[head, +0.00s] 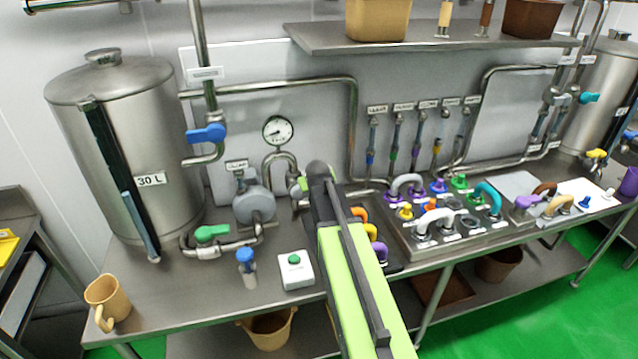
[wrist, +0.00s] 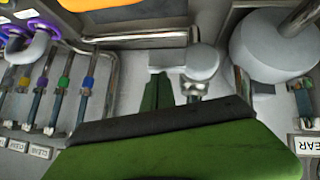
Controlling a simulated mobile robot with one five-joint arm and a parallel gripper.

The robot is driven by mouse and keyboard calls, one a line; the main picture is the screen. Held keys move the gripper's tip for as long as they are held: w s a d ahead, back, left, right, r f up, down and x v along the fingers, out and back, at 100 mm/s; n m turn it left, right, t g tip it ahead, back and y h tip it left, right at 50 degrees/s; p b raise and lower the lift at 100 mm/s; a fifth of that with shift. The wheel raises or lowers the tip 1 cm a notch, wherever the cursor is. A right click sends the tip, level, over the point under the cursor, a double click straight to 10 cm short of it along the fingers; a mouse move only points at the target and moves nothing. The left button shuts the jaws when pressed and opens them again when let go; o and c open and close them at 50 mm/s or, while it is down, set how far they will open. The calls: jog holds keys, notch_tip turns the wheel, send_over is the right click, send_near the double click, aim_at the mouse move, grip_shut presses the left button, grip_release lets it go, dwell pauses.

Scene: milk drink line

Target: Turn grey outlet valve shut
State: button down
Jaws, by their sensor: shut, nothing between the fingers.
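The grey outlet valve shows in the wrist view as a pale grey block-like handle (wrist: 167,60) beside a round metal pipe fitting. My gripper (wrist: 164,82) has its narrow green fingers together, with their tips right at the handle's lower edge. I cannot tell whether they touch it. Nothing shows between the fingers. In the head view my green and black arm comes up from the bottom and covers most of the valve. The rounded grey pump (head: 254,205) stands just left of my gripper, and it also shows in the wrist view (wrist: 275,48).
A pressure gauge (head: 278,130) and pipework stand behind. A blue-handled valve (head: 246,258), a green-handled valve (head: 211,233) and a white button box (head: 296,270) are at the left. Coloured hose ends crowd the panel (head: 440,215) at right.

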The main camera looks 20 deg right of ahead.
jog(key=shift+w+d+f, duration=0.1)
jog(key=shift+f, duration=0.25)
dwell(0.4)
jog(key=shift+r, duration=0.15)
jog(key=s+a+r+p, duration=0.1)
jog(key=s+r+p, duration=0.6)
jog(key=r+p, duration=0.3)
jog(key=shift+r+p, duration=0.4)
jog(key=shift+p, duration=0.05)
